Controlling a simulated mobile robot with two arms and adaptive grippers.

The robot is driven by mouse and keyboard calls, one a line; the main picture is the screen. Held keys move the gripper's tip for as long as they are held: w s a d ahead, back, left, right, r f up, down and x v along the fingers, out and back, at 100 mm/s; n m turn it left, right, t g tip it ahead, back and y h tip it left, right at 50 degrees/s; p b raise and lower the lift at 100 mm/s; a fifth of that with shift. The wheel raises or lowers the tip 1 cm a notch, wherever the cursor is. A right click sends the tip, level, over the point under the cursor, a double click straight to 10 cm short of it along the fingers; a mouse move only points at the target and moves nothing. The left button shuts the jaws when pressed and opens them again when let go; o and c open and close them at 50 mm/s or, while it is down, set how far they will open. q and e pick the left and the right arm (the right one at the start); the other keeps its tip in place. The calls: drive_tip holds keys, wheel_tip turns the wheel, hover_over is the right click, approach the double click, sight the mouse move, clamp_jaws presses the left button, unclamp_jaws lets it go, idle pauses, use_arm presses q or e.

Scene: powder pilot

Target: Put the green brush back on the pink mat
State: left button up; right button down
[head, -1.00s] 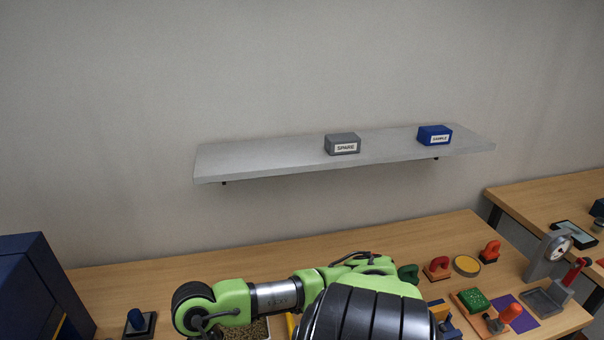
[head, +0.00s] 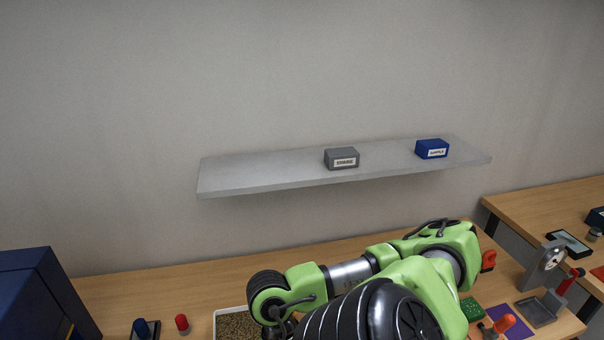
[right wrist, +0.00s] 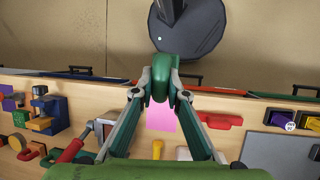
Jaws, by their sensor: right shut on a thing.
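In the right wrist view my right gripper (right wrist: 160,94) is shut on the green brush (right wrist: 159,82), with a finger on each side of it. The pink mat (right wrist: 161,118) lies on the wooden table, just below the brush in that picture and partly covered by it and the fingers. I cannot tell how high the brush is above the mat. In the head view my green and black arm crosses the bottom of the picture, and neither the held brush nor the pink mat can be made out. My left gripper is not in view.
A tray of brown grains (head: 237,325), a red knobbed piece (head: 182,324) and a blue handled piece (head: 141,329) stand on the table. A purple mat (head: 511,321) and a dial scale (head: 546,264) are at the right. In the wrist view, a red-handled piece (right wrist: 220,121) is close beside the gripper.

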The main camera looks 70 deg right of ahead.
drive_tip(key=d+f+b, duration=0.1)
drive_tip(key=b, duration=0.1)
drive_tip(key=w+d+f+b, duration=0.1)
drive_tip(key=shift+b, duration=0.35)
drive_tip(key=w+d+f+p, duration=0.1)
drive_tip(key=d+f, duration=0.2)
drive_tip(key=w+d+f+p, duration=0.1)
drive_tip(key=w+d+f, duration=0.1)
drive_tip(key=d+f, duration=0.2)
drive_tip(key=w+d+f+p, duration=0.1)
drive_tip(key=w+d+f, duration=0.1)
drive_tip(key=d+f, duration=0.1)
drive_tip(key=shift+d+f+p, duration=0.2)
drive_tip(key=shift+d+p, duration=0.05)
drive_tip(key=shift+p, duration=0.15)
drive_tip(key=shift+s+f, duration=0.1)
drive_tip(key=shift+f, duration=0.25)
